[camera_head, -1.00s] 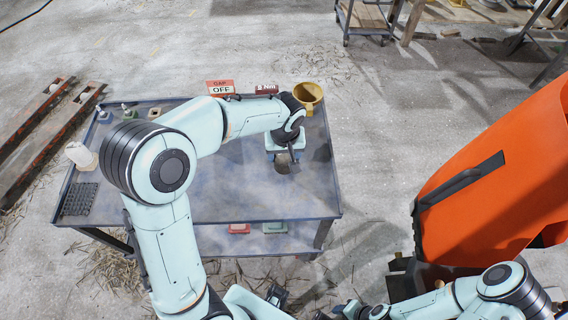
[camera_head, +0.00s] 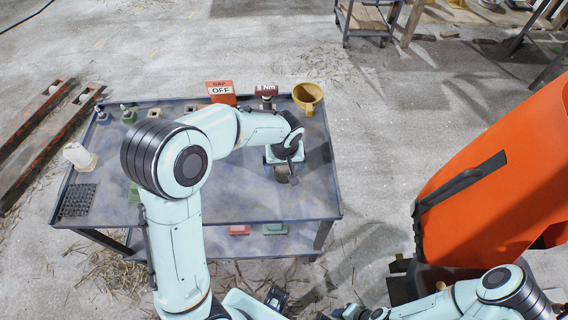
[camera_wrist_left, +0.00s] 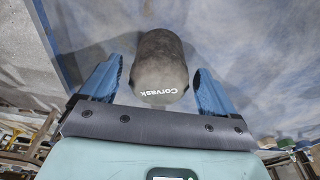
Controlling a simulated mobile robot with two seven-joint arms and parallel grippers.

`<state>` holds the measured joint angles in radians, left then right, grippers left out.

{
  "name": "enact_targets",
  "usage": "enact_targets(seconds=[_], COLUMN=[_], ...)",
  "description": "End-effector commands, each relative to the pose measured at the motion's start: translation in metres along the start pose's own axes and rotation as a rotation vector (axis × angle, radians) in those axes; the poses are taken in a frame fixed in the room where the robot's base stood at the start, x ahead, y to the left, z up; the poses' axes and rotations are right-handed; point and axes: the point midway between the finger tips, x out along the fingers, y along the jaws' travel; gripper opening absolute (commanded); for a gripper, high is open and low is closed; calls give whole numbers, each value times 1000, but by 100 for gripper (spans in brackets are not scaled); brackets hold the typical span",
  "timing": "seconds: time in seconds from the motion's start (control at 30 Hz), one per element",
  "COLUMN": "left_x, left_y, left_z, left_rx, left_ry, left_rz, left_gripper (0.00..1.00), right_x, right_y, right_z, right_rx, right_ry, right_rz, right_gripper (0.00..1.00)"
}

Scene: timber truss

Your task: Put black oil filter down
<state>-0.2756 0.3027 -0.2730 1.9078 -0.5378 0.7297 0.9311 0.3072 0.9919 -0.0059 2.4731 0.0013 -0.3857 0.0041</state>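The black oil filter (camera_wrist_left: 160,62), a dark grey can with "Corvask" on its end, shows in the left wrist view between the blue fingers of my left gripper (camera_wrist_left: 156,88). There is a clear gap between each finger and the filter. In the head view the filter (camera_head: 282,176) is at the right part of the metal table (camera_head: 235,205), partly hidden by my left gripper (camera_head: 283,162). Whether its base touches the tabletop is hard to tell. My right gripper (camera_head: 345,312) is low at the bottom edge, its fingers too unclear to judge.
A yellow cup (camera_head: 307,97), a red "Nm" device (camera_head: 266,92) and an "OFF" sign box (camera_head: 220,92) stand along the table's back edge. A white bottle (camera_head: 78,155) and a black grid mat (camera_head: 77,200) are at the left. The table's front middle is clear.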

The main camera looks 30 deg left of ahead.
Motion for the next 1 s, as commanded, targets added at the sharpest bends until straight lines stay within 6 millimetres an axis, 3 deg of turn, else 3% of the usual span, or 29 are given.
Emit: enact_targets(seconds=[0.37,0.8,1.0], left_x=[-9,-96,-120], left_y=[1,1,1], left_z=[-2,-2,-1], left_rx=[0,-1,-1], left_ry=[3,4,2], left_rz=[2,4,2], left_gripper=[89,89,89], right_x=[-5,-12,-14], right_y=[-2,-6,-7], right_z=[-2,-4,-5], right_rx=[-1,-3,-3], right_ry=[3,7,9], right_rz=[-1,-3,-3], right_gripper=[43,43,43])
